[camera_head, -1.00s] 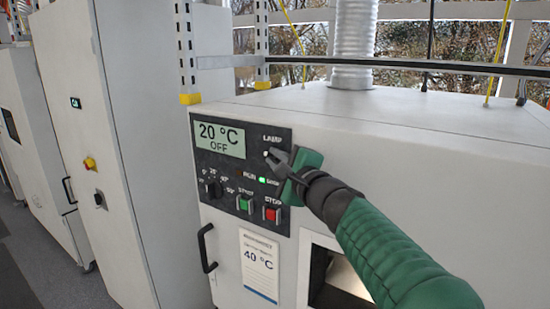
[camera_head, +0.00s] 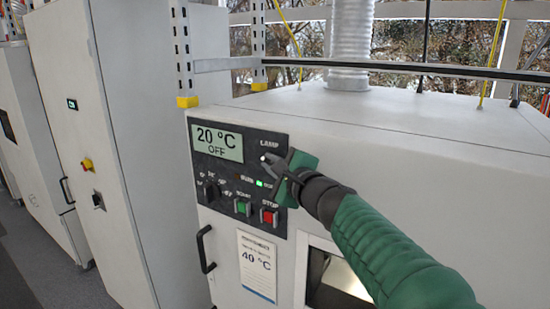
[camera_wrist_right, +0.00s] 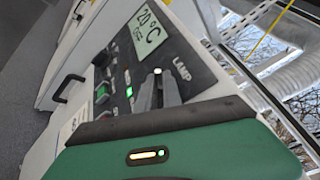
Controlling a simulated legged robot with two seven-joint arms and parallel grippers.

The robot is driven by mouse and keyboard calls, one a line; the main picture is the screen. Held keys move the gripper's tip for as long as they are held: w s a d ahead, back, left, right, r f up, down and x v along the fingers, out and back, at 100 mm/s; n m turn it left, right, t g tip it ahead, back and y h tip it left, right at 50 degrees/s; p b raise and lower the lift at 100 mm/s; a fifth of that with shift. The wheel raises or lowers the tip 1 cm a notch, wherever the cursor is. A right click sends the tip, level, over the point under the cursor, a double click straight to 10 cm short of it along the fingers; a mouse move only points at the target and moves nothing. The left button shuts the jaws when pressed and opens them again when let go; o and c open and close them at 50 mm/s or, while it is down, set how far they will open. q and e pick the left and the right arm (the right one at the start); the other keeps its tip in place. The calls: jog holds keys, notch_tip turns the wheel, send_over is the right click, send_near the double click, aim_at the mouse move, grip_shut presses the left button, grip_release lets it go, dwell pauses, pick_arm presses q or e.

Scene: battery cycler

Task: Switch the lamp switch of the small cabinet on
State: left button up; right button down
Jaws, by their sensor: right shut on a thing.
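The small cabinet (camera_head: 400,135) is white, with a black control panel (camera_head: 216,173) on its front. The panel's display (camera_head: 217,143) reads 20 °C OFF. The lamp switch (camera_head: 263,158) is a small pale-tipped lever just below the LAMP label. My right gripper (camera_head: 270,163) reaches it from the right, its fingers closed around the lever. In the right wrist view, the switch's pale tip (camera_wrist_right: 157,71) shows between the dark fingers (camera_wrist_right: 158,90). The fingers hide most of the lever, so its position is hard to tell. My left gripper is not in view.
Green and red push buttons (camera_head: 256,211) and a rotary knob (camera_head: 209,189) sit below on the panel. A cabinet handle (camera_head: 205,249) and window (camera_head: 337,277) are lower down. A tall cabinet (camera_head: 120,140) stands left. A silver duct (camera_head: 350,45) rises from the top.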

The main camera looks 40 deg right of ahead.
jog(key=c, duration=1.7)
grip_release()
jog(key=shift+w+a+r, duration=0.15)
jog(key=shift+a+r, duration=0.1)
jog(key=shift+r, duration=0.1)
jog(key=shift+o, duration=1)
jog(key=shift+w+a, duration=0.1)
jog(key=shift+w, duration=0.05)
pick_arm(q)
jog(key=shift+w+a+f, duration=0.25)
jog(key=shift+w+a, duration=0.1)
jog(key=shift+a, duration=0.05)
pick_arm(e)
jog(key=shift+w+a+f, duration=0.15)
jog(key=shift+a+f, duration=0.05)
